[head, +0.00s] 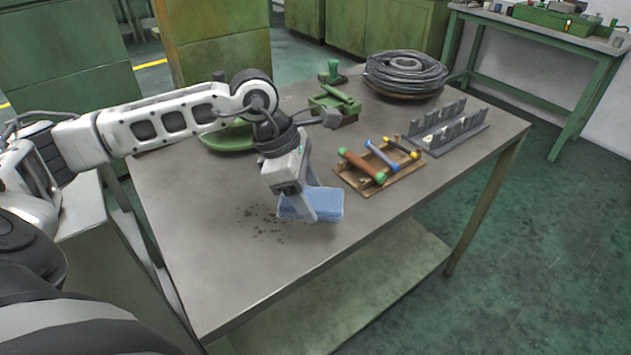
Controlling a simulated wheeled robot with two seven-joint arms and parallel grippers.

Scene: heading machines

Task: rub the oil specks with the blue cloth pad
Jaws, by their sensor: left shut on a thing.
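The oil specks (258,217) are small dark dots spread on the grey table top (220,270), left of and in front of the pad. The blue cloth pad (325,205) is a flat, light blue block at the table's middle. My left gripper (308,214) points down and is shut on the pad. The pad appears to be down on the table, at the right edge of the specks; any specks under it are hidden. My right gripper does not show.
Right of the pad lies a wooden tray (399,188) with coloured-handled tools. Behind it are a grey slotted rack (462,137), a coil of black cable (405,72) and a green block with a lever (335,102). A green dish (228,138) sits behind my left arm. The table's front left is clear.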

